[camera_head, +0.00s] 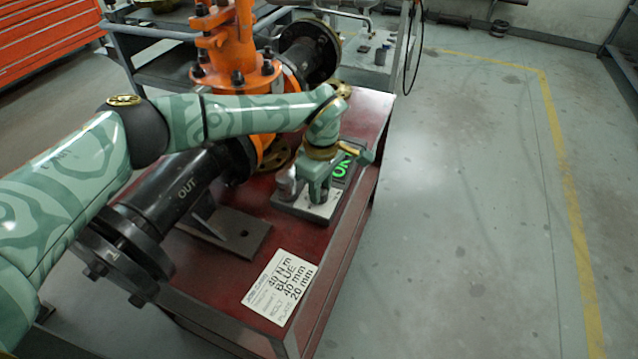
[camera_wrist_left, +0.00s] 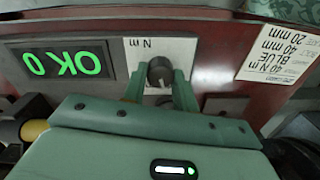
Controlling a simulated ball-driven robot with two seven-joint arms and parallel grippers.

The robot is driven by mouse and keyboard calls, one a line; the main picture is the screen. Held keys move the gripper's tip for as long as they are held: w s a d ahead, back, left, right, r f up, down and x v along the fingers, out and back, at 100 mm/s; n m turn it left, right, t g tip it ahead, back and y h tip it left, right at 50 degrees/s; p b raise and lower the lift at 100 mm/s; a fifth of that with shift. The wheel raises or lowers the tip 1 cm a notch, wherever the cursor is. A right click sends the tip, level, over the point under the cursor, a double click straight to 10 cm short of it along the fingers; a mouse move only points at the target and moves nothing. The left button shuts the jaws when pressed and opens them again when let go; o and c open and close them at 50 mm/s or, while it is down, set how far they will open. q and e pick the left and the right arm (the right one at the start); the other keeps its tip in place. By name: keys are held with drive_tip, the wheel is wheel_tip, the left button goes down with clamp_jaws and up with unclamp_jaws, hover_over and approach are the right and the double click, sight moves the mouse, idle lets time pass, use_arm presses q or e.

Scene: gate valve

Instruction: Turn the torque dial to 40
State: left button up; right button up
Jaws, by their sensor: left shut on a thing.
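The torque dial is a dark round knob (camera_wrist_left: 160,70) on a white plate marked "N m" in the left wrist view. My left gripper (camera_wrist_left: 160,88) has one green finger on each side of the knob and is shut on it. In the head view my left gripper (camera_head: 318,190) points down at the grey dial unit (camera_head: 308,210) and hides the knob. A dark display (camera_wrist_left: 60,63) beside the plate shows a green "OK" and a 0-like figure, upside down. The knob's exact setting cannot be read. My right gripper is not in view.
A white card (camera_head: 281,285) reading 40 N m, BLUE, 40 mm, 20 mm lies on the red table (camera_head: 235,290). Open floor (camera_head: 470,200) lies to the right.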

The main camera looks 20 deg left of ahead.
sight(322, 189)
use_arm(q)
drive_tip(key=shift+r+n, duration=0.1)
drive_tip(key=shift+n, duration=0.2)
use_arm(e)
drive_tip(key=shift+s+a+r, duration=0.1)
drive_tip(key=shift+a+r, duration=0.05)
use_arm(q)
drive_tip(key=o, duration=1)
drive_tip(key=shift+c, duration=0.2)
drive_tip(key=shift+r+p, duration=0.25)
drive_tip(key=shift+p, duration=0.05)
wheel_tip(322, 189, up, 6)
drive_tip(key=shift+w+f+p, duration=0.1)
drive_tip(key=shift+f+p, duration=0.05)
drive_tip(key=shift+p, duration=0.95)
wheel_tip(322, 189, up, 10)
drive_tip(key=p, duration=0.3)
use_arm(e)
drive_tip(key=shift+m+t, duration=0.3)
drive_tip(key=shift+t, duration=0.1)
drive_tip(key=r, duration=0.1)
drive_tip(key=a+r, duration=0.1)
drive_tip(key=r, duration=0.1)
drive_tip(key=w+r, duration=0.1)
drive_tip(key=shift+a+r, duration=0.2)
